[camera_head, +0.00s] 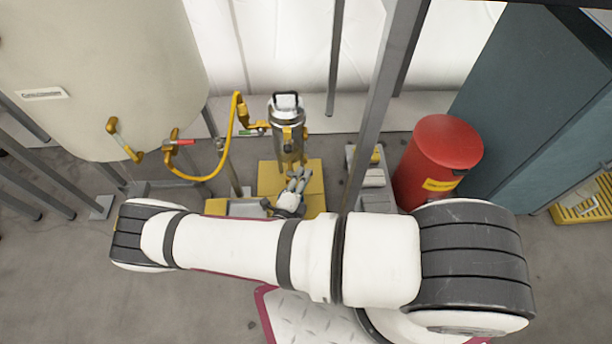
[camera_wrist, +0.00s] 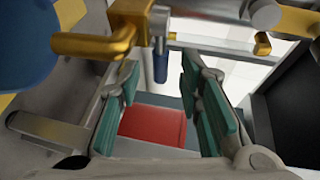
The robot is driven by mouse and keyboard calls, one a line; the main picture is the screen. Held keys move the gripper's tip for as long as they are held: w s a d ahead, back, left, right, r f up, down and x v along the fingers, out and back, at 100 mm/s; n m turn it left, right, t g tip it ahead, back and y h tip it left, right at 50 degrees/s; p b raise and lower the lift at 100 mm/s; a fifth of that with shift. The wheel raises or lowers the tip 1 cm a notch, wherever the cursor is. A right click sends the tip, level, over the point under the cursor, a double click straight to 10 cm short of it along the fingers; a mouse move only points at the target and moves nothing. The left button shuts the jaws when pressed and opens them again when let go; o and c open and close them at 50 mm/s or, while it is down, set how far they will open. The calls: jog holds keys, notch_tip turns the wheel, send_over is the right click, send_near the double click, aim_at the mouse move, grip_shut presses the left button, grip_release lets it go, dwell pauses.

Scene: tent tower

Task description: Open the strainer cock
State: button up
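The strainer (camera_head: 287,125), an upright metal cylinder with a handle on top, stands on a yellow base behind my arm. Brass fittings join its side and lower part. My gripper (camera_head: 298,183) is close in front of its lower part. In the wrist view my gripper (camera_wrist: 160,80) is open, its teal-padded fingers apart. A brass fitting with a bent brass lever (camera_wrist: 95,45) lies just beyond the fingertips. A dark blue pin-like piece (camera_wrist: 160,64) hangs from a metal fitting between the fingertips, seemingly untouched. I cannot tell for certain which part is the cock's handle.
A yellow hose (camera_head: 227,140) runs from the strainer towards a red-handled valve (camera_head: 180,142) by the large tank (camera_head: 100,70). A grey post (camera_head: 382,100) and a red bin (camera_head: 437,155) stand right of the strainer. A blue-grey cabinet (camera_head: 530,90) is farther right.

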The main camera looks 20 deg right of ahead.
jog(key=shift+b+x, duration=0.35)
jog(key=shift+x, duration=1.25)
grip_shut()
